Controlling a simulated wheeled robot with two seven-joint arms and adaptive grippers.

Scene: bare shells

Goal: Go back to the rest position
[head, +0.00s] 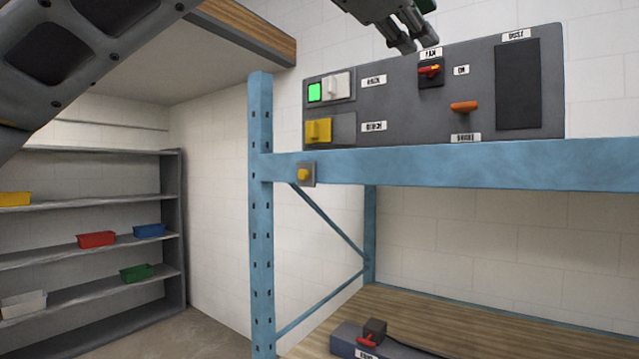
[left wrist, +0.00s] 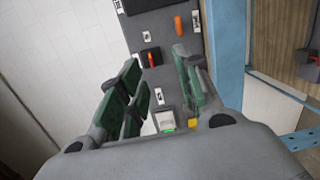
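My left gripper (head: 412,40) shows at the top of the head view, fingertips pointing down, just above the panel's top edge in the picture. In the left wrist view the gripper (left wrist: 160,78) has its green-padded fingers apart, with nothing held between them. My right gripper is in neither view.
A blue rack with an upright post (head: 261,220) and a beam (head: 450,165) stands before the panel. A yellow button (head: 304,174) sits on the beam. Below, a wooden shelf (head: 400,305) bears a box with a red handle (head: 367,339). Grey shelves (head: 90,151) with coloured bins stand left.

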